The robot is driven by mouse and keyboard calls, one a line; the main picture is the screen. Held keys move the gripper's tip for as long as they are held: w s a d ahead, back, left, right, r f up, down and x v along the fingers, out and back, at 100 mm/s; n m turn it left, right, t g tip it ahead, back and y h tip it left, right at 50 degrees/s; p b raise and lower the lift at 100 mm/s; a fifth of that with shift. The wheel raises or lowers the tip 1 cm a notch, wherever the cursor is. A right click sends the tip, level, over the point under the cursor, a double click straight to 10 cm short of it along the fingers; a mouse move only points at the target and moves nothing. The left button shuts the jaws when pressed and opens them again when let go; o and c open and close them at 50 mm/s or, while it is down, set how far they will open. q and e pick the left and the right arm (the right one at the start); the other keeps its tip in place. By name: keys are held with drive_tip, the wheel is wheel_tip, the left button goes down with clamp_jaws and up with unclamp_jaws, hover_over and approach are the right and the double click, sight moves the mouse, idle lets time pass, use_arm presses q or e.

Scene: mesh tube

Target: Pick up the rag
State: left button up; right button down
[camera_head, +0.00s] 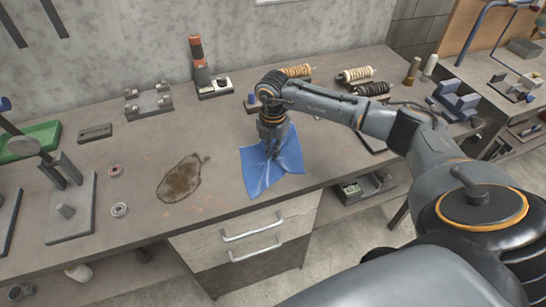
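The rag is a blue, creased cloth (262,176) on the workbench near its front edge, in the head view. My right gripper (271,150) points down onto the middle of the rag, with its fingertips at the cloth. The cloth is creased around the fingertips. The fingers are small and partly merged with the arm, so I cannot tell whether they are open or shut on the cloth. My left gripper is not in view.
The workbench (140,215) has a brown stain (180,178) left of the rag. Metal fixtures (72,207) and a green tray (38,138) stand at the left. A red-and-black tool (200,65) and several springs (355,74) stand at the back. Drawers (250,240) are below.

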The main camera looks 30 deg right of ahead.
wheel_tip(320, 180, up, 11)
drive_tip(key=p, duration=0.8)
drive_tip(key=shift+r, duration=0.2)
drive_tip(key=shift+w+d, duration=0.1)
wheel_tip(320, 180, up, 9)
drive_tip(key=p, duration=0.6)
